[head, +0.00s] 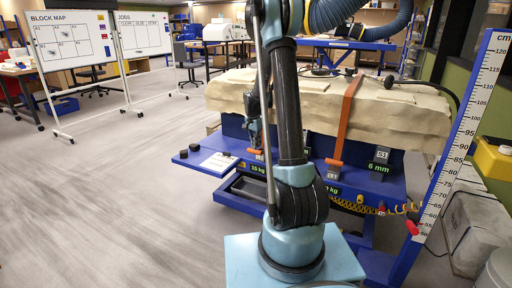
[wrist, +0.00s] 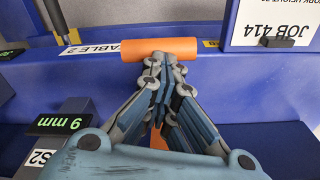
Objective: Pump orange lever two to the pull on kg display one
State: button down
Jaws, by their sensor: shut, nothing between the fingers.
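In the wrist view, an orange cylindrical handle (wrist: 155,48) lies across the blue frame beside a label ending in 2. My gripper (wrist: 162,64) is shut and empty, its fingertips at the handle's near edge. I cannot tell whether they touch it. In the head view, my gripper (head: 256,138) is low at the left end of the blue stand, partly hidden by my arm. A kg display (head: 258,168) there seems to read 15 kg. A second kg display (head: 330,189) is partly covered by my arm, its number unclear.
An orange strap (head: 348,105) crosses the large pale block (head: 395,105). An mm display (head: 378,168) sits below the S1 tag (head: 381,155). A white job sheet (head: 219,162) lies at the stand's left end. A blue height scale (head: 460,150) stands right.

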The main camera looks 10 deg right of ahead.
aim_at(252, 150)
jog(key=shift+f, duration=0.85)
jog(key=shift+s+a, duration=0.1)
jog(key=shift+s+a+r, duration=0.3)
jog(key=shift+s+a, duration=0.15)
jog(key=shift+a, duration=0.15)
jog(key=shift+s+a+r, duration=0.25)
jog(key=shift+s+a, duration=0.15)
jog(key=shift+a, duration=0.15)
notch_tip(252, 150, up, 12)
jog(key=shift+s+a, duration=0.3)
jog(key=shift+a, duration=0.15)
jog(key=shift+f, duration=0.1)
dwell(0.7)
